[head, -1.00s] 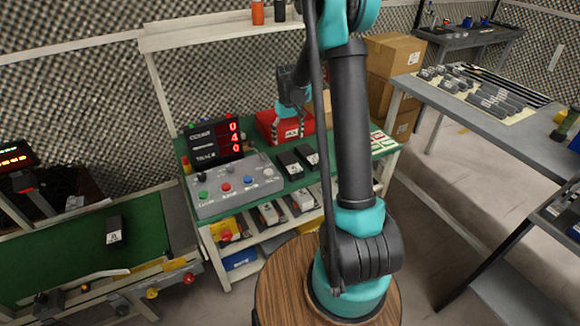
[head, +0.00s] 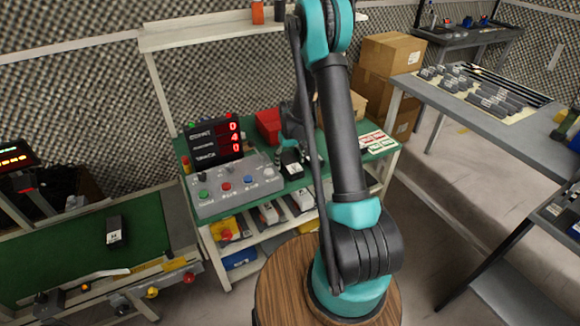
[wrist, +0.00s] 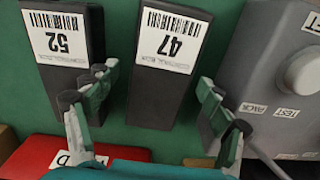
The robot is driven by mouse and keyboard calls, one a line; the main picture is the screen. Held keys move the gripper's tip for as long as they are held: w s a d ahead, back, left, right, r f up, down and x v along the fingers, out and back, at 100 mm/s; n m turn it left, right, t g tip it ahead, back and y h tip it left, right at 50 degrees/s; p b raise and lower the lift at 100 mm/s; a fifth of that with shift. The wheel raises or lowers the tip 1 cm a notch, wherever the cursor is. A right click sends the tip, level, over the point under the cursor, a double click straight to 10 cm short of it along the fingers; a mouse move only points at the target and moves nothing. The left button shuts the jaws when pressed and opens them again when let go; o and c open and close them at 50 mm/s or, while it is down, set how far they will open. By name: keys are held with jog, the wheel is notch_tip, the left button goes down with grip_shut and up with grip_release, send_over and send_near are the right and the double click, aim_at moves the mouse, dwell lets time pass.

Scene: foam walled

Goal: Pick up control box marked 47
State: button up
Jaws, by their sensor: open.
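The black control box marked 47 (wrist: 160,95) lies on the green bench top, its white label readable in the wrist view. In the head view it is the left box (head: 290,168) of a pair, partly covered by my gripper. My gripper (wrist: 155,84) is open, with one finger on each side of the box marked 47. I see no contact; the exact gap and height cannot be told. A similar box marked 52 (wrist: 68,45) lies to its left in the wrist view, close to my left finger.
A grey button panel (head: 235,186) stands beside box 47; its edge (wrist: 255,50) is near my right finger. A red bin (head: 268,125) stands behind the boxes. A counter display (head: 214,139) is at the back left. Another dark box (head: 116,232) lies on the left green surface.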

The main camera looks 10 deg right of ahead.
jog(key=shift+f, duration=0.25)
jog(key=shift+c, duration=0.6)
jog(key=c, duration=1.4)
jog(key=shift+r, duration=0.2)
